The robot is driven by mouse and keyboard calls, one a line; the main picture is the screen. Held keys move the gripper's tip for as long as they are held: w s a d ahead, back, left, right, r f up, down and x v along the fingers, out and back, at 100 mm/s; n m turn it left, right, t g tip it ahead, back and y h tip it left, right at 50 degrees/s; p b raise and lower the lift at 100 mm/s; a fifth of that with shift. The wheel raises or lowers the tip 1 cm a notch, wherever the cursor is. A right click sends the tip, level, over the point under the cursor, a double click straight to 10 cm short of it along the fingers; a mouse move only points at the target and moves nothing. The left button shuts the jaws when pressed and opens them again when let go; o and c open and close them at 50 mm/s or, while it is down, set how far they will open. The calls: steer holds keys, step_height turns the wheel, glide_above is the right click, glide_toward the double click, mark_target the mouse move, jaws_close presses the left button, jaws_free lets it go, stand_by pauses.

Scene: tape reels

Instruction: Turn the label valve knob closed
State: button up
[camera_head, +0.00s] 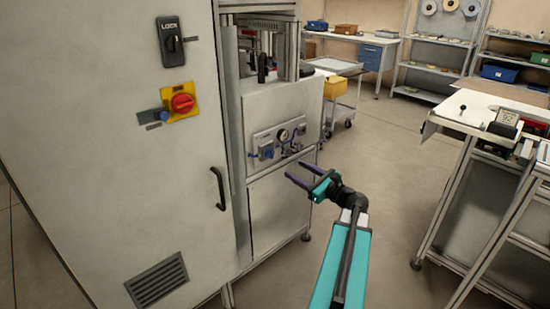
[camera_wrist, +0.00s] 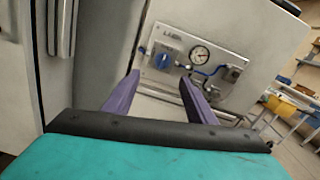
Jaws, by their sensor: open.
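The label valve knob (camera_wrist: 163,61) is a blue knob at the left end of a light panel (camera_wrist: 226,62) on the front of a machine, below a label that seems to start with "LAB". It also shows small in the head view (camera_head: 266,152). A round gauge (camera_wrist: 200,53) and blue tubing sit to its right. My gripper (camera_wrist: 160,82) has two purple fingers, open and empty, pointing at the panel. In the head view my gripper (camera_head: 297,173) is in front of the machine, low and right of the knob, apart from it. No finger hides the knob.
A tall grey cabinet (camera_head: 95,140) with a red rotary switch (camera_head: 183,103) and a black door handle (camera_head: 218,188) stands at left. A cart (camera_head: 345,95) with a yellow bin is behind. A workbench (camera_head: 480,110) stands at right. Floor between is clear.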

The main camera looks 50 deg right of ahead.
mark_target(273, 155)
steer(key=shift+d, duration=0.2)
steer(key=w, duration=0.9)
steer(key=w+d+p, duration=0.1)
steer(key=w, duration=0.3)
steer(key=shift+w, duration=0.15)
steer(key=shift+c, duration=0.4)
